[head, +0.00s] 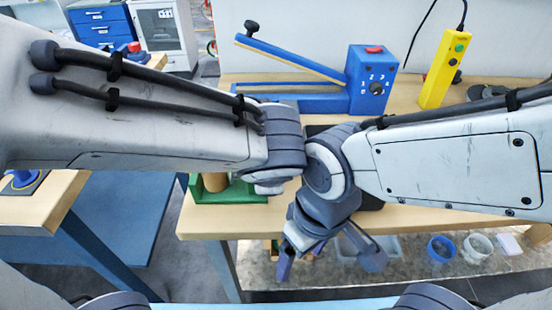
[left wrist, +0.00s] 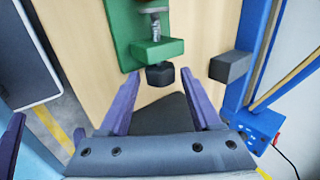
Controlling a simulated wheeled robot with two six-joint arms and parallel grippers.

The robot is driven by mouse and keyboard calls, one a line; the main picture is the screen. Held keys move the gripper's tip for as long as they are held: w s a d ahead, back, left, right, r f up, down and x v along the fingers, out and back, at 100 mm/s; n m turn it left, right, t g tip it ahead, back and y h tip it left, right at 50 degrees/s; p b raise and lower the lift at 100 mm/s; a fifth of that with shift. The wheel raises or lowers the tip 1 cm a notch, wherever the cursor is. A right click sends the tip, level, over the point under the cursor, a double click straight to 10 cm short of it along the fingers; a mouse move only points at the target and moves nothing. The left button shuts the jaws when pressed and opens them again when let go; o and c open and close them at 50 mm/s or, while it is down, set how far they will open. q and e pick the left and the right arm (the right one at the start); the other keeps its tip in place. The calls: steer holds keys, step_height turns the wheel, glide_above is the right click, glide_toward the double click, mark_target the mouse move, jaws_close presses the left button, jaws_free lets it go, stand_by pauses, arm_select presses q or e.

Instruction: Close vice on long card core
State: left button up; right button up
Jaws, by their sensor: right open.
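The green vice (head: 240,192) stands at the front left of the bench, partly hidden by my left arm. A brown card core (head: 215,182) shows at it; how it sits between the jaws is hidden. In the left wrist view, the vice (left wrist: 157,48) shows its metal screw and black knob (left wrist: 160,75). My left gripper (left wrist: 163,92) is open, with the knob ahead, between the lines of its purple fingers; contact is not clear. In the head view its fingers are hidden. My right gripper (head: 328,258) is open and empty, pointing down in front of the bench edge.
A blue sealer (head: 370,80) with a raised lever stands at the back of the bench, beside a yellow control box (head: 445,68). Tubs (head: 441,248) sit below the bench. My arms meet closely mid-view.

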arm_select(q)
steer(key=shift+w+d, duration=0.1)
steer(key=shift+d, duration=0.25)
steer(key=c, duration=0.8)
steer(key=g+p, duration=0.1)
steer(key=p, duration=0.3)
steer(key=g+p, duration=0.1)
steer(key=p, duration=0.4)
steer(key=r+g+p, duration=0.1)
steer(key=p, duration=0.3)
steer(key=shift+w+a, duration=0.1)
steer(key=shift+w, duration=0.2)
steer(key=shift+f+g+p, duration=0.2)
steer(key=shift+g+p, duration=0.1)
steer(key=shift+p, duration=0.05)
steer(key=shift+f, duration=0.2)
steer(key=o, duration=0.8)
steer(key=shift+a, duration=0.1)
